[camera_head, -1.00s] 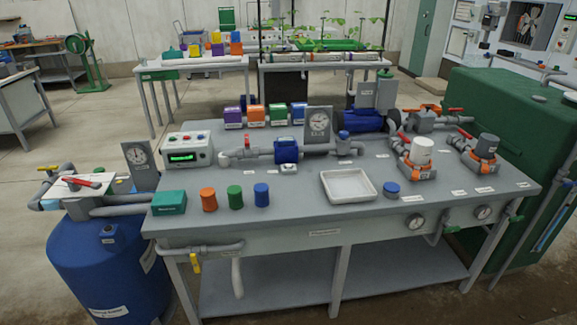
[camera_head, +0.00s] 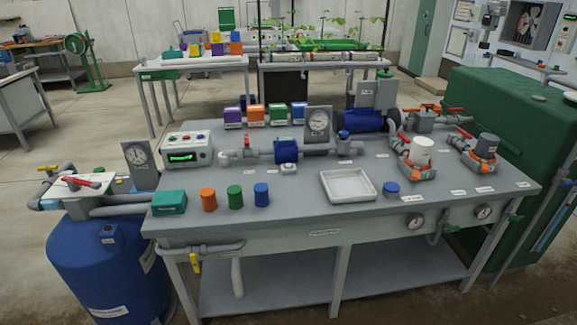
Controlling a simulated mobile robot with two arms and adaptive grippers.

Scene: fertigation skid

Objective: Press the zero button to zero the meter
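The meter is most likely the white box (camera_head: 188,150) with a lit green display (camera_head: 181,157) at the back left of the grey bench. Several small coloured buttons (camera_head: 187,138) sit on its top; their labels are too small to read, so I cannot tell which one is the zero button. A small white device (camera_head: 289,168) sits on the bench in front of the blue pipe fitting (camera_head: 286,150). Neither of my grippers shows in the head view.
The grey bench (camera_head: 300,212) carries a green box (camera_head: 169,202), orange (camera_head: 208,199), green (camera_head: 235,196) and blue (camera_head: 261,194) containers, and a white tray (camera_head: 347,186). Pipes and valves run along its back and right. A blue barrel (camera_head: 110,270) stands at the left, a green tank (camera_head: 510,120) at the right.

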